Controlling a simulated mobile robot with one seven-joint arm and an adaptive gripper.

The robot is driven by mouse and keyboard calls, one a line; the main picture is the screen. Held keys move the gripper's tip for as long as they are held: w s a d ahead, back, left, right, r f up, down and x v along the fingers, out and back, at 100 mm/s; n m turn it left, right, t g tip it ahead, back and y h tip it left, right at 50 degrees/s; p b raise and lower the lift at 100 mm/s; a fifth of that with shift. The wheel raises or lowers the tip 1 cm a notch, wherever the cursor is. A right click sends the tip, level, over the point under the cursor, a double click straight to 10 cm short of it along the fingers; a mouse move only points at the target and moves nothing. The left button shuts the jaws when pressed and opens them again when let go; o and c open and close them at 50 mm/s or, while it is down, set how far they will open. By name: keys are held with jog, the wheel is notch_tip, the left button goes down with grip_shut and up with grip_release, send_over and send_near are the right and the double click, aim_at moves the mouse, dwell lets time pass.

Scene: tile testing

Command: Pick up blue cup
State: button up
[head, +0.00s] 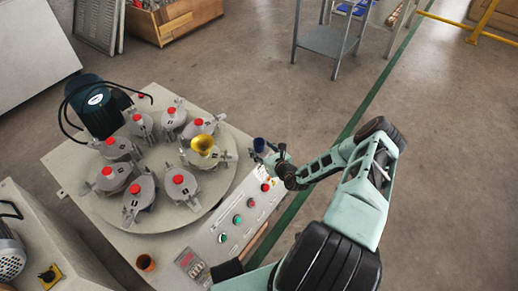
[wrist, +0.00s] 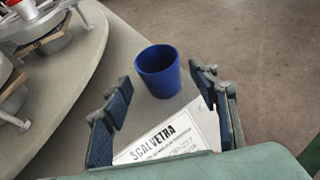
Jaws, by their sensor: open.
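The blue cup (wrist: 158,72) stands upright on the grey machine top in the wrist view, close to its edge and beside the round turntable. It also shows in the head view (head: 260,145), small and partly covered by my gripper. My gripper (wrist: 160,88) is open, with one blue-padded finger on the left and one on the right. The cup is ahead of and between the fingertips, with clear space on both sides. Nothing is held.
A white printed label (wrist: 175,137) lies on the surface below the cup. The turntable (head: 222,190) carries several grey clamped pots with red knobs, and a yellow funnel (head: 203,146).

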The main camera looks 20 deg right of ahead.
aim_at(262, 149)
jog(key=shift+b+x, duration=0.5)
jog(key=shift+x, duration=1.05)
jog(key=shift+d, duration=0.1)
jog(key=shift+c, duration=0.3)
jog(key=c, duration=1.2)
